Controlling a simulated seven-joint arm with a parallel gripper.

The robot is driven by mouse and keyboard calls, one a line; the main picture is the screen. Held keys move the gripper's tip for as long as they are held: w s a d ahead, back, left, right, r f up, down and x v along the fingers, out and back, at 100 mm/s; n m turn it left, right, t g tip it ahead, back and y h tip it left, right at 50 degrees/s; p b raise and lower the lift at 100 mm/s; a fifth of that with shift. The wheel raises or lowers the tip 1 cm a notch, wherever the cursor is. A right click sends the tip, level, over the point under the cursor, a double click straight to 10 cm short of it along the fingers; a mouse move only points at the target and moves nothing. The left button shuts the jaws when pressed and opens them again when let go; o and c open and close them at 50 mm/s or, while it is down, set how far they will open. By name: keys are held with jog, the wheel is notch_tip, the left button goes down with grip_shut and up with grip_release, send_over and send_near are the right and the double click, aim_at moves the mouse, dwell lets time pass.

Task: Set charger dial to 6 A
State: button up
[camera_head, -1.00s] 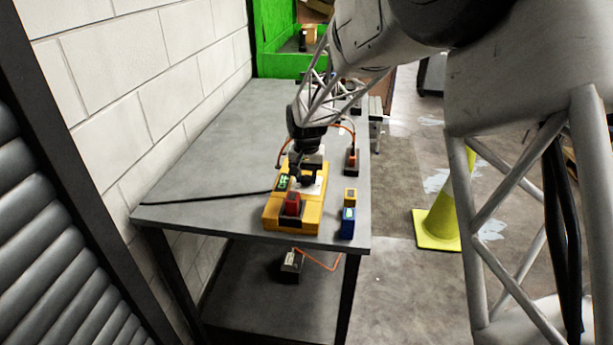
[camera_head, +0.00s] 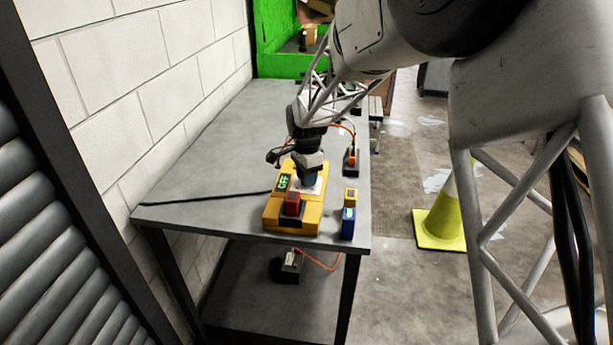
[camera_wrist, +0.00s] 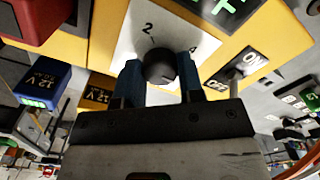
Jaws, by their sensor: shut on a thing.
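The yellow charger (camera_head: 283,215) sits near the front end of the grey table. Its green-lit display (camera_head: 284,183) reads OFF in the head view; only part of it shows at the top of the wrist view (camera_wrist: 225,8). The black dial (camera_wrist: 158,66) is on a white plate (camera_wrist: 125,45) with 2 and 4 visible; other marks are hidden. My gripper (camera_wrist: 160,76) has its blue fingers on both sides of the dial and is shut on it. From the head view my gripper (camera_head: 310,178) stands over the charger's plate. The dial's pointer setting is unclear.
A red block (camera_head: 292,204) is at the charger's front. An ON/OFF switch (camera_wrist: 235,74) is right of the dial in the wrist view. A small yellow block (camera_head: 350,196) and a blue 12 V block (camera_head: 348,223) stand to the right. A black cable (camera_head: 205,200) runs left.

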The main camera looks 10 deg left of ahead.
jog(key=m, duration=0.3)
jog(key=shift+m, duration=2.3)
jog(key=o, duration=0.9)
jog(key=shift+r, duration=0.1)
jog(key=shift+r, duration=3.85)
jog(key=shift+d, duration=0.1)
